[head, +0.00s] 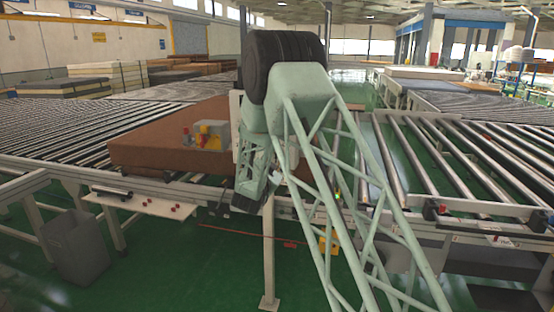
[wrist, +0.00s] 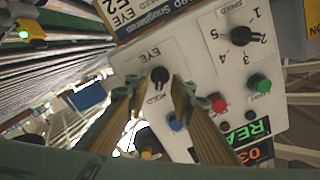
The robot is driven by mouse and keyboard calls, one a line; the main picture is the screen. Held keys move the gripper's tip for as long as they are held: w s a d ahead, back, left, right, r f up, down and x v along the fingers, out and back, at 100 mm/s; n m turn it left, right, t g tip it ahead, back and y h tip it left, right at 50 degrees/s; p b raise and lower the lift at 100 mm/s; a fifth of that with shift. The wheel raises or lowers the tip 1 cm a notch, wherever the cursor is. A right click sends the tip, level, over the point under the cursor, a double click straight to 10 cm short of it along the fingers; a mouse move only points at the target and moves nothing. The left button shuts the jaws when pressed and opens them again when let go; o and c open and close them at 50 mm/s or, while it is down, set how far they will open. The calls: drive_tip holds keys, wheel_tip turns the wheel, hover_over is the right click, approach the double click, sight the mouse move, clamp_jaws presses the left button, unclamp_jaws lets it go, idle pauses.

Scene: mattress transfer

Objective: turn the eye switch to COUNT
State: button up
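The eye switch (wrist: 159,75) is a black knob on a pale control panel (wrist: 205,75) in the wrist view, under the word EYE, which appears upside down. The word HOLD shows just below the knob; I see no COUNT label. My gripper (wrist: 155,87) shows two tan fingers, one on each side of the knob, with a visible gap between them and the knob. It is open and empty. I cannot tell how far the tips stand from the panel. In the head view my arm hides the switch, and the fingers cannot be made out.
The panel also bears a speed dial (wrist: 242,36), a green button (wrist: 260,83), a red button (wrist: 218,103), a blue button (wrist: 175,122) and a lit green display (wrist: 246,135). In the head view, a brown mattress (head: 150,152) lies on roller conveyors (head: 60,122).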

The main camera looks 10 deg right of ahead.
drive_tip(key=shift+w+d, duration=0.3)
drive_tip(key=shift+w, duration=0.3)
drive_tip(key=shift+c, duration=0.2)
clamp_jaws()
